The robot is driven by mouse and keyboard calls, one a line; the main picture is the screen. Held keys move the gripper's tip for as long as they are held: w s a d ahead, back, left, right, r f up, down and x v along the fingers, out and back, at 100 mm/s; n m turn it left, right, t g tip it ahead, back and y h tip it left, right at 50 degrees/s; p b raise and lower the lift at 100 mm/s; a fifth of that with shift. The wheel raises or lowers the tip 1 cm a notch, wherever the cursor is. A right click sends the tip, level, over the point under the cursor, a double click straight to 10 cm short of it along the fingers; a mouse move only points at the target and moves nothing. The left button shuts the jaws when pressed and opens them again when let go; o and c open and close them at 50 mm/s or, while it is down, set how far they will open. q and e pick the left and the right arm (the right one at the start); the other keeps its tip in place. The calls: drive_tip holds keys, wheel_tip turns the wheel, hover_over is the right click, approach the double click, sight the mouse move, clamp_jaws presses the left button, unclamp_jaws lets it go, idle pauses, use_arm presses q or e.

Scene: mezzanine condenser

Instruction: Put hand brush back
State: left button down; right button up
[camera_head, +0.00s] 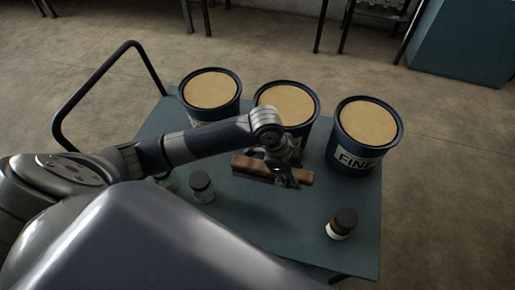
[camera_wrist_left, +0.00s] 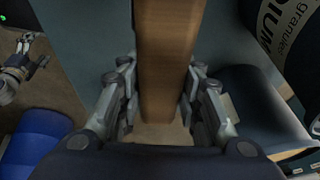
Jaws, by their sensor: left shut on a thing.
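The hand brush (camera_head: 250,166) has a brown wooden body and is held level above the teal cart top (camera_head: 285,225), in front of the middle bucket. My left gripper (camera_head: 282,172) is shut on it. In the left wrist view the brush's wooden body (camera_wrist_left: 165,60) runs between the two fingers of the left gripper (camera_wrist_left: 160,100). The bristles are hard to make out. My right gripper is in neither arm position in the head view; an arm part at the left of the wrist view is too small to tell.
Three dark blue buckets with tan contents stand along the cart's back: left (camera_head: 211,90), middle (camera_head: 287,98) and right (camera_head: 367,132), labelled "FINE". A black handle (camera_head: 90,78) rises at the cart's left.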

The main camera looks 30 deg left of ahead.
use_arm(q)
wheel_tip(320, 180, down, 6)
drive_tip(key=shift+r, duration=0.2)
drive_tip(key=shift+w+f, duration=0.1)
drive_tip(key=shift+f, duration=2.15)
drive_tip(key=c, duration=1.1)
unclamp_jaws()
use_arm(e)
drive_tip(key=shift+d+f, duration=0.1)
drive_tip(key=shift+f, duration=0.15)
use_arm(q)
drive_tip(key=shift+r, duration=0.1)
drive_tip(key=v, duration=1.2)
use_arm(e)
drive_tip(key=shift+a+r, duration=0.3)
drive_tip(key=shift+r, duration=0.15)
drive_tip(key=shift+d, duration=0.15)
